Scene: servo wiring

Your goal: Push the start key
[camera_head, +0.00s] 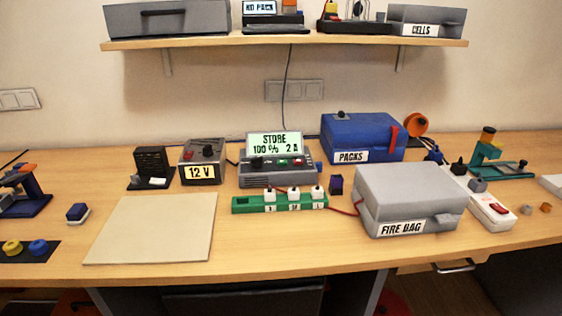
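A grey charger (250,181) stands mid-table towards the back. Its raised screen (274,145) reads "STORE 100 % 2 A". Any marking that names the start key is too small to read. Nothing covers the panel. My gripper is not in this view.
A green strip (242,205) with white plugs lies just in front of the charger. A "12 V" supply (203,154) stands left, a blue "PACKS" box (362,130) behind right, and a grey "FIRE BAG" box (410,190) front right. A beige board (150,228) lies front left, bare.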

